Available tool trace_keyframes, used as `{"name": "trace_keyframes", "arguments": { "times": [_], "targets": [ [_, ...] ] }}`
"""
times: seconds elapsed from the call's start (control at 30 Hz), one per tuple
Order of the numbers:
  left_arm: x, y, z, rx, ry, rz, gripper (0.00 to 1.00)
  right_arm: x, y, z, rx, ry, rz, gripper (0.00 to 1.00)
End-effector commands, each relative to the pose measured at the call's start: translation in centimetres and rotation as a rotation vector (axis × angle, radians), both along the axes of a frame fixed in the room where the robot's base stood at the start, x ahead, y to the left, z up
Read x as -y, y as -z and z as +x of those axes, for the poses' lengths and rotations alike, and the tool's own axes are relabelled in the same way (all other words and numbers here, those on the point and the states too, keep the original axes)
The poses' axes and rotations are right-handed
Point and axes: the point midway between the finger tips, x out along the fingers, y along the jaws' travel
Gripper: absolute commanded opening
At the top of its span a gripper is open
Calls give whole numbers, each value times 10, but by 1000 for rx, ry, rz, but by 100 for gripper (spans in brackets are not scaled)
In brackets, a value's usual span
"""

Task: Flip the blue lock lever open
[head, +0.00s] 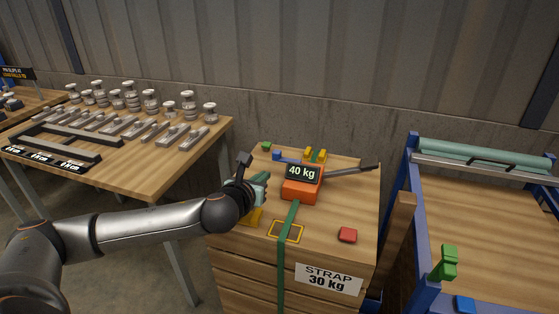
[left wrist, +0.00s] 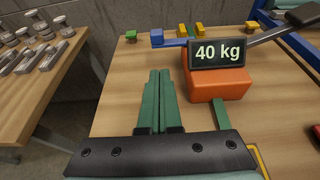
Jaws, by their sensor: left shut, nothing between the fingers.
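The blue lock lever (head: 277,156) is a thin blue bar with a block at its end. It sticks out to the left from behind the orange ratchet body (head: 301,190), low over the wooden crate top. In the left wrist view the lever (left wrist: 157,37) lies beyond the fingertips, apart from them. The orange body carries a display reading 40 kg (head: 302,173), which hides the lever's inner end. My left gripper (head: 264,184) is shut and empty, left of the orange body. Its green fingers (left wrist: 158,73) point toward the lever's end. My right gripper is out of view.
A grey handle (head: 350,171) extends right from the ratchet. A green strap (head: 288,225) runs over the crate's front. Green and yellow blocks (head: 315,155) sit at the back, a red block (head: 347,235) front right. A blue-framed rack (head: 424,285) stands right.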

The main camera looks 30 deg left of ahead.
Motion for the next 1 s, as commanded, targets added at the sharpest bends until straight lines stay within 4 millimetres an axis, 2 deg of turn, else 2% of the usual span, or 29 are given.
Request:
{"name": "trace_keyframes", "arguments": {
  "times": [0.33, 0.47, 1.0],
  "targets": [
    [0, 0, 1, 0, 0, 0, 0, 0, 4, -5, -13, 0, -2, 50],
    [-2, 2, 7, 1, -2, -1, 0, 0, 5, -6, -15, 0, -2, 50],
    [-19, 29, 79, 1, -1, -3, 0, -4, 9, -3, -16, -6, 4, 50]
  ]
}}
